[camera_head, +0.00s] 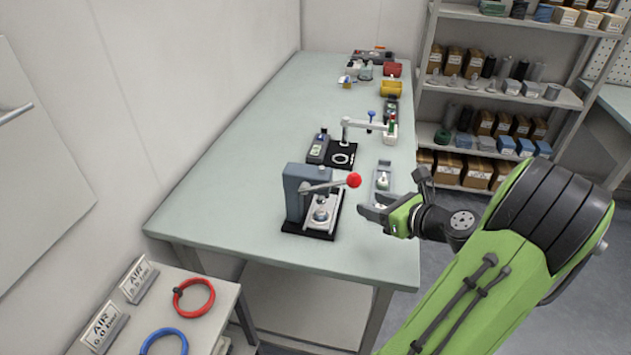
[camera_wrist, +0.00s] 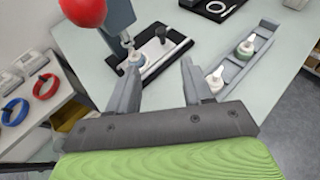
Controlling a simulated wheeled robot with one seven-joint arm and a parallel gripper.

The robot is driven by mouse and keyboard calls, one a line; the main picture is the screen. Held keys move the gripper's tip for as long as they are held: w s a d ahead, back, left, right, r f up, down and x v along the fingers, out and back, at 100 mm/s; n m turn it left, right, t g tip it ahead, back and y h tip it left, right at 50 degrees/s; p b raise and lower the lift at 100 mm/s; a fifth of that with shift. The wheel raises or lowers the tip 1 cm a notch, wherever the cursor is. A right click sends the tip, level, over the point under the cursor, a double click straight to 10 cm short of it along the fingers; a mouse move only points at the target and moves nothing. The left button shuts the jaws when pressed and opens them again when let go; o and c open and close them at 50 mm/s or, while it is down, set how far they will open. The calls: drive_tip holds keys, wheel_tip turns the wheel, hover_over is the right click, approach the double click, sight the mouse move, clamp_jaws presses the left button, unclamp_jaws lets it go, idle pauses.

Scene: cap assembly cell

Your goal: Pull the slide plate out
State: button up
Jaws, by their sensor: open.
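The slide plate (camera_head: 333,203) is a light grey metal plate on the black base of the grey lever press (camera_head: 296,198). In the wrist view the slide plate (camera_wrist: 153,60) carries a pale fitting (camera_wrist: 135,58) with a pointed top. A black knob (camera_wrist: 160,32) stands at the plate's far side. My gripper (camera_head: 370,204) is to the right of the press, apart from it. In the wrist view my gripper (camera_wrist: 160,68) has its two fingers spread with nothing between them, and the plate lies beyond the fingertips.
The press lever's red ball (camera_head: 354,181) overhangs the plate and looms close at upper left in the wrist view (camera_wrist: 84,10). A narrow grey tray (camera_head: 382,184) with small caps lies behind my gripper. A black clamp fixture (camera_head: 342,155) stands farther back. The left table area is clear.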

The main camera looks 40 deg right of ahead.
sight(333, 203)
drive_tip(key=b+x, duration=0.4)
drive_tip(key=x, duration=1.1)
drive_tip(key=shift+d, duration=0.1)
drive_tip(key=shift+r, duration=0.1)
clamp_jaws()
